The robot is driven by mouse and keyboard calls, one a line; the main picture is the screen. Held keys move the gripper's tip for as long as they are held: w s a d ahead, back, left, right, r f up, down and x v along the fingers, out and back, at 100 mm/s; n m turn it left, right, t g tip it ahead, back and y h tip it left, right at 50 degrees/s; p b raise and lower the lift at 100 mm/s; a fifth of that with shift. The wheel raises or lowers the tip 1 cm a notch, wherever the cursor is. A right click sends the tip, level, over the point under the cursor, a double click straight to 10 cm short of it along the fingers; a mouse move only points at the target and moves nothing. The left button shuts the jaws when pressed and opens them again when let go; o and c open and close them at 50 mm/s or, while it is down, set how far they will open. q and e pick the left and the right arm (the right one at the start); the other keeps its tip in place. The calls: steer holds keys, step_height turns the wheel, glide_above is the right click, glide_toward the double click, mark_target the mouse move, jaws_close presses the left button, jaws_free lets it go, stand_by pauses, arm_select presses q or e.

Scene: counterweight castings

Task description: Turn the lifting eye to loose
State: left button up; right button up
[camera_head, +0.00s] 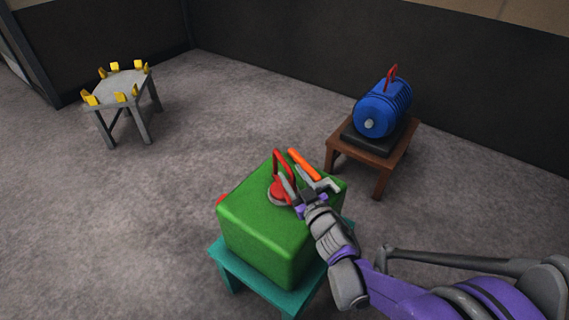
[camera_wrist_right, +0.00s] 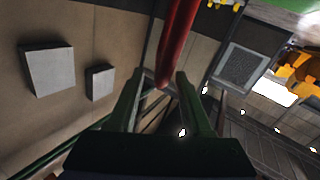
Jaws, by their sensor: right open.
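A green block-shaped casting (camera_head: 262,224) sits on a teal stand. On its top is a red lifting eye (camera_head: 283,165), an upright loop on a round red base with a pale rim. An orange bar (camera_head: 304,164) slants beside the eye. My right gripper (camera_head: 308,182) is open at the top of the casting, its fingers spread close to the eye and the orange bar. In the right wrist view a red bar (camera_wrist_right: 176,40) comes down from the top edge, its end between the fingers (camera_wrist_right: 158,80); I cannot tell whether they touch it. My left gripper is out of view.
The teal stand (camera_head: 253,282) holds the casting. A blue ribbed cylinder (camera_head: 384,107) with a red loop rests on a brown table (camera_head: 383,158) behind right. A grey round stand (camera_head: 122,86) with several yellow blocks is at the far left. The floor between is clear.

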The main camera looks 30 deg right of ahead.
mark_target(276, 150)
steer(key=w, duration=0.4)
steer(key=w+b, duration=0.1)
steer(key=w, duration=0.1)
steer(key=shift+d, duration=0.35)
jaws_close()
stand_by(1.0)
